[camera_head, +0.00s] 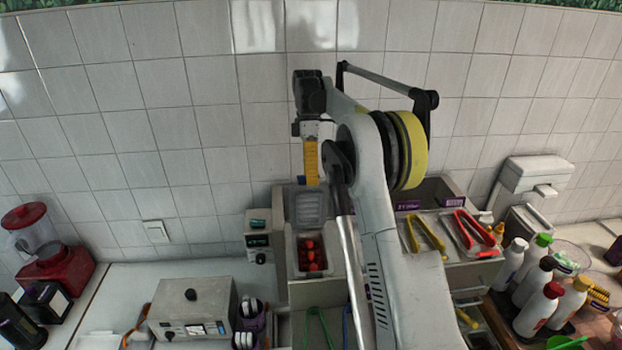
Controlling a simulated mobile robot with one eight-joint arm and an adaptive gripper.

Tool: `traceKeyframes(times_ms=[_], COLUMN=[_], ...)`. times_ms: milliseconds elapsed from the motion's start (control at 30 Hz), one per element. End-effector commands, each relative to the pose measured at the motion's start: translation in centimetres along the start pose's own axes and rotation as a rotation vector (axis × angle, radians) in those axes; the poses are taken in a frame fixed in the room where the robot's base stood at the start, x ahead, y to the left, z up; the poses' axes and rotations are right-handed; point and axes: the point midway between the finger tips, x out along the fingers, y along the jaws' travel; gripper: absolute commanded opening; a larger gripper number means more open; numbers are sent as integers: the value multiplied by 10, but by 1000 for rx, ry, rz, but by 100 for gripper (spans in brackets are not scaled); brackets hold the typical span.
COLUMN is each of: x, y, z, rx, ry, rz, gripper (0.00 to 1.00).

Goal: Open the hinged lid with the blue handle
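A white tub (292,250) holds red strawberries, and a pale grey lid panel (310,208) stands raised at its back. My arm covers the area right of the strawberries.
Green tongs (319,328) lie in front of the tub. Yellow tongs (426,235) and red tongs (474,229) rest on covers to the right. Several bottles (540,307) stand at the right. A grey box appliance (192,308) and a red blender (55,262) stand at the left.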

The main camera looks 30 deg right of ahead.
Motion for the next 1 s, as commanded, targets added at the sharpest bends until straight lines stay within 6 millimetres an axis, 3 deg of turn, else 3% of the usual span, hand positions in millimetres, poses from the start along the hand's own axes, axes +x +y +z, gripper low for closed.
traceKeyframes(times_ms=[167, 600, 1000], x=[-5, -66, -75], y=[0, 1, 0], z=[0, 0, 0], rx=[0, 0, 0], ry=[0, 0, 0], rz=[0, 0, 0], gripper=[39, 39, 39])
